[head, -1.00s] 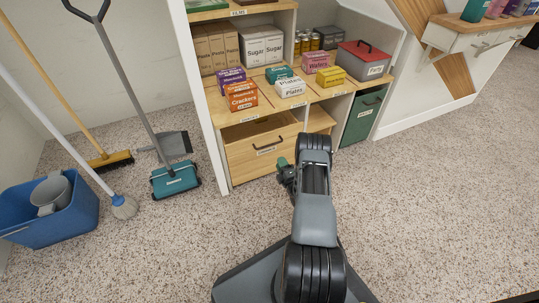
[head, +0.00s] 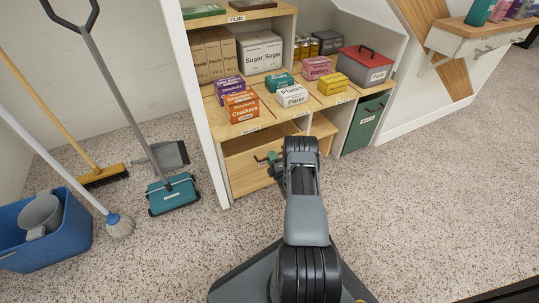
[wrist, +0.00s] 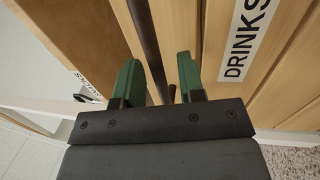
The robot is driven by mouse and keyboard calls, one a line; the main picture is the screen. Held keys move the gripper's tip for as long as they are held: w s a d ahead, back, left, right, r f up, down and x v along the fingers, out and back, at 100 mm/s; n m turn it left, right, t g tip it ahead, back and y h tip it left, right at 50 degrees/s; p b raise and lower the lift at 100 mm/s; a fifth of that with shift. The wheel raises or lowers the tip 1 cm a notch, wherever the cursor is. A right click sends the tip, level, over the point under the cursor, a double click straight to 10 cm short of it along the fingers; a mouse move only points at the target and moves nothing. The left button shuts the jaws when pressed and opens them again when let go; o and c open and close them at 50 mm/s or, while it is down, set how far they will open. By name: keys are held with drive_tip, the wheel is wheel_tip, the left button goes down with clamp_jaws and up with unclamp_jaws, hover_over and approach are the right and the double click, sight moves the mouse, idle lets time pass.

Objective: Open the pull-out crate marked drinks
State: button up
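The drinks crate (head: 243,178) is a light wooden pull-out box in the low shelf unit. Its DRINKS label (wrist: 248,38) shows clearly in the wrist view. Its dark bar handle (wrist: 146,38) runs between the green fingertips of my gripper (wrist: 160,78). The fingers are apart, with gaps beside the bar, so my gripper is open around the handle. In the head view my gripper (head: 274,159) is at the crate's front, and my arm hides the right part of it.
A green crate (head: 363,122) stands to the right. Boxes such as crackers (head: 241,106) and plates (head: 292,95) sit on the shelf above. A teal sweeper (head: 173,194), brooms and a blue bucket (head: 45,235) stand left. The speckled floor at right is clear.

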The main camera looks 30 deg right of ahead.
drive_tip(key=shift+w+d+r, duration=0.1)
drive_tip(key=shift+w, duration=0.15)
drive_tip(key=shift+d, duration=0.15)
clamp_jaws()
idle(0.4)
